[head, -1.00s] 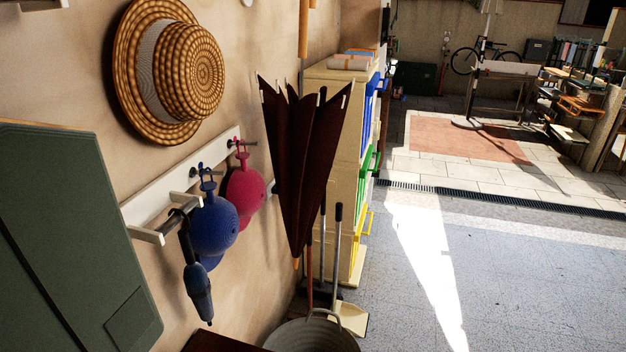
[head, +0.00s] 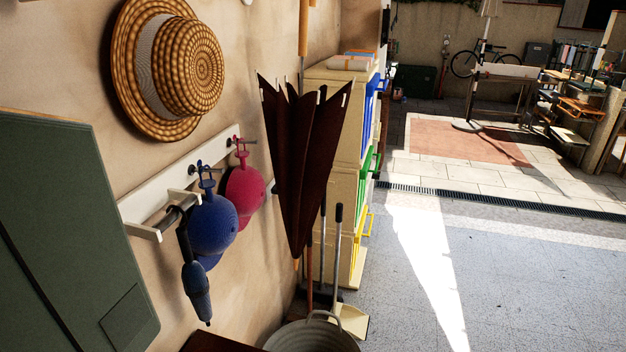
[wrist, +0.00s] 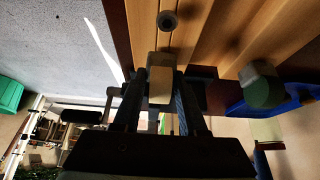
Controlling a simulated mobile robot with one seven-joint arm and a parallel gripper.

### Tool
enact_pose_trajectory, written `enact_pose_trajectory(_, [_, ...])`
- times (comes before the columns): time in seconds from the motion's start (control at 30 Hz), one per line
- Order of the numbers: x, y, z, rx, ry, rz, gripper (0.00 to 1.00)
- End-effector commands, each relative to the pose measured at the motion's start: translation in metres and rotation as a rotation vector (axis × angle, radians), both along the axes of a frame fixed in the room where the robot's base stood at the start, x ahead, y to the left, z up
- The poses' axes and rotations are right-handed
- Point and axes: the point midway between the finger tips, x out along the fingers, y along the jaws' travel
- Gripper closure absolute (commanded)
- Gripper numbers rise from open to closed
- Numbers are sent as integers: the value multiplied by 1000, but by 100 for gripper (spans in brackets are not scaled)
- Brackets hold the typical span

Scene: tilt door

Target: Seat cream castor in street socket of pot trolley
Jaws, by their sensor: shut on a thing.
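In the wrist view my gripper (wrist: 160,92) is shut on a small pale block-like piece, which looks like the cream castor (wrist: 160,74). Its far side and any wheel are hidden. Beyond it are wooden slats (wrist: 222,25), which may be the pot trolley. The head view shows neither my gripper nor the trolley.
In the wrist view a grey-green faceted object (wrist: 260,84) and a blue item (wrist: 288,98) lie right of my gripper. The head view shows hanging caps (head: 212,222), a folded dark umbrella (head: 300,160), a bucket (head: 312,338) and open paving at right.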

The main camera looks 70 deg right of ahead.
Motion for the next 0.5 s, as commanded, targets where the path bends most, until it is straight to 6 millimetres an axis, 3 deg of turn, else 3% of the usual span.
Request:
enact_pose_trajectory(0.07, [0, 0, -3, 0, 0, 0, 100])
enact_pose_trajectory(0.1, [0, 0, -2, 0, -1, 0, 55])
enact_pose_trajectory(0.27, [0, 0, -2, 0, -1, 0, 26])
enact_pose_trajectory(0.5, [0, 0, -2, 0, 0, 0, 24])
